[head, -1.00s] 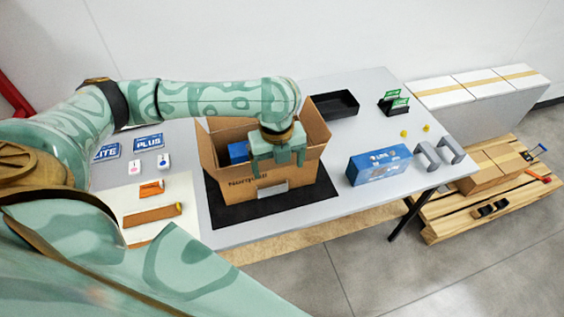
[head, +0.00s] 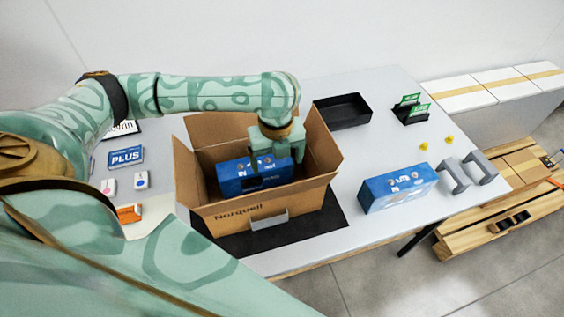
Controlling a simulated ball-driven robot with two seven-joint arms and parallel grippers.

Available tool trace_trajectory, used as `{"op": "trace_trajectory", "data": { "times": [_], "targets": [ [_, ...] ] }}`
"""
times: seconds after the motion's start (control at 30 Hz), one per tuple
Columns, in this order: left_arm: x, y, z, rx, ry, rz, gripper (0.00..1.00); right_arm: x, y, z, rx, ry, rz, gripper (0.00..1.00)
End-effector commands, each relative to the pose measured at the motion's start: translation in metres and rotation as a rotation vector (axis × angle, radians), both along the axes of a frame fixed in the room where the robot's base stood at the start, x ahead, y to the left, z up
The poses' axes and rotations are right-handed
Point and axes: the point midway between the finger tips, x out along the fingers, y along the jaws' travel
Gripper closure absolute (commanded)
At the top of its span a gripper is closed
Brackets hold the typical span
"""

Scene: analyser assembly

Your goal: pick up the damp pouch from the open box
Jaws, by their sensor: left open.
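The open box (head: 222,216) is brown cardboard marked "Norquell", with its flaps up, on a black mat (head: 325,218) on the table. Inside it lies a blue carton (head: 232,180) with white print. My left gripper (head: 272,176) points down into the box opening. It is open, with its fingers in front of part of the blue carton; I cannot tell whether they touch it. I cannot make out a damp pouch; the box floor is largely hidden by the front wall, the carton and the gripper. My right gripper is not in view.
A second blue carton (head: 398,189) stands right of the box, near grey brackets (head: 467,174). A black tray (head: 342,110) and green cards (head: 411,108) are behind. A PLUS card (head: 126,157) lies at left. The box flaps rise around my gripper.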

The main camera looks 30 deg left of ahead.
Motion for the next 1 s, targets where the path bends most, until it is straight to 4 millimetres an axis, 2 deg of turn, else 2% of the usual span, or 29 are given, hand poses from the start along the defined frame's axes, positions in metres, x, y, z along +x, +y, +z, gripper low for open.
{"op": "trace_trajectory", "data": {
  "times": [0.03,0.33,0.63,0.73,1.0],
  "targets": [
    [0.000,0.000,-0.015,0.000,0.005,0.000,0.15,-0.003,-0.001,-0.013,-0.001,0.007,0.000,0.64],
    [0.000,0.000,-0.054,0.000,0.014,0.000,0.15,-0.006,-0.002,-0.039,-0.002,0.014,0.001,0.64],
    [0.000,0.000,-0.125,0.001,0.015,0.000,0.15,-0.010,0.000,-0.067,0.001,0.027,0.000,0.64],
    [0.001,0.000,-0.139,0.000,0.013,0.001,0.15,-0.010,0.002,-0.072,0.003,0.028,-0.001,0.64],
    [0.004,-0.001,-0.158,0.000,0.012,0.001,0.15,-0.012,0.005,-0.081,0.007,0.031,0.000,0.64]
  ]
}}
